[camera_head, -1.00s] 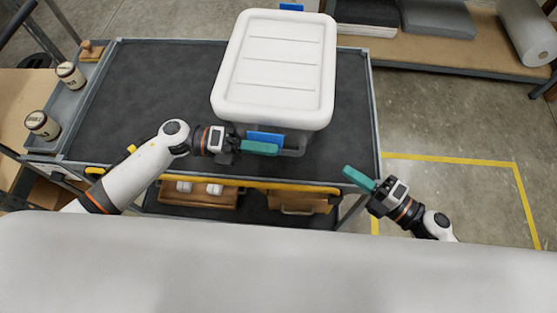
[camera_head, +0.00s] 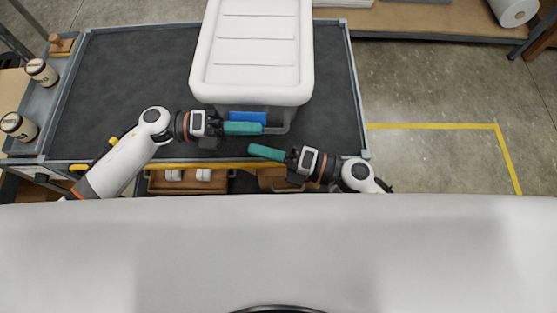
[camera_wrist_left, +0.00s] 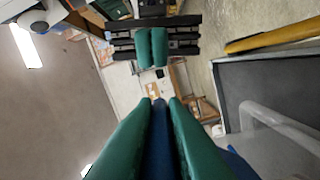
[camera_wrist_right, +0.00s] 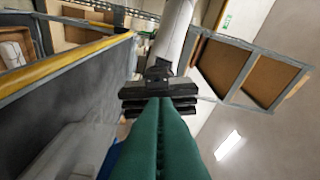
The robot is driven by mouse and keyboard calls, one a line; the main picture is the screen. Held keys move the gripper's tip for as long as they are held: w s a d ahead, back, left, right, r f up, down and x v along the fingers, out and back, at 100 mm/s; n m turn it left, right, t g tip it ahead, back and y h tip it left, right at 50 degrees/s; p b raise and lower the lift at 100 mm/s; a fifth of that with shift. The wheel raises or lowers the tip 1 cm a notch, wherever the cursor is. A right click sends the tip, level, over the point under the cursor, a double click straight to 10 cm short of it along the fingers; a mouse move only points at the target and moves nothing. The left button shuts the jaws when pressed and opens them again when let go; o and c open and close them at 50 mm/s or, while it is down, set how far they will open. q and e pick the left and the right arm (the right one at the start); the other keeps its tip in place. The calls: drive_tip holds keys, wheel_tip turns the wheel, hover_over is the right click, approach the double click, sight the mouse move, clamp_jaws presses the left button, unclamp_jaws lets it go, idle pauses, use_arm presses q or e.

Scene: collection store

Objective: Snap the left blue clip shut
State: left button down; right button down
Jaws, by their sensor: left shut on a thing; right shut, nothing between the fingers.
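A blue clip (camera_head: 248,117) is on the near side of the box, under the edge of its white lid (camera_head: 252,50). My left gripper (camera_head: 258,128) lies along the clip, its teal fingers pointing right. In the left wrist view the fingers close on a blue piece (camera_wrist_left: 160,140) of the clip; they partly hide it. More blue shows beside the right finger. My right gripper (camera_head: 252,149) is shut and empty, just below and right of the left one, apart from the clip. A blue part (camera_wrist_right: 108,160) also shows beside its fingers in the right wrist view.
The box stands on a dark cart top (camera_head: 120,85) with a grey rim. A yellow rail (camera_head: 235,165) runs along the front edge, close to both grippers. Two labelled jars (camera_head: 40,70) sit in a side tray. Dark cart surface is free left of the box.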

use_arm(q)
drive_tip(key=shift+r, duration=0.15)
use_arm(e)
drive_tip(key=shift+w+d+r, duration=0.1)
drive_tip(key=shift+w+r, duration=0.15)
drive_tip(key=shift+w, duration=0.7)
